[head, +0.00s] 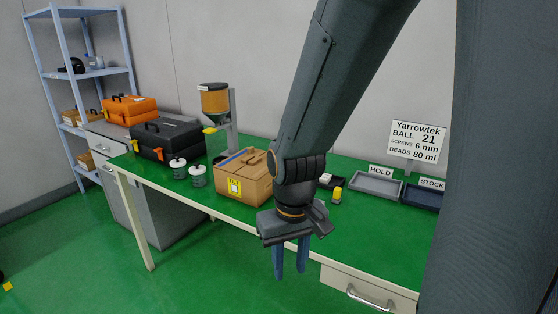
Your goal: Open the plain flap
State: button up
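A brown cardboard box (222,195) stands on the green table, left of my gripper. The rest of the top (252,165) looks plain brown and closed, but the flap edges are too small to tell apart.
Two small jars (197,175) and a black case (167,138) stand left of the box. A hopper on a stand (214,100) is behind. Grey HOLD (375,185) and dark STOCK (424,197) trays lie at the right. A drawer handle (368,298) juts out below.

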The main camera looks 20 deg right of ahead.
aim_at(257, 167)
jog(key=u, duration=0.45)
jog(key=i, duration=1.5)
jog(key=z, duration=0.55)
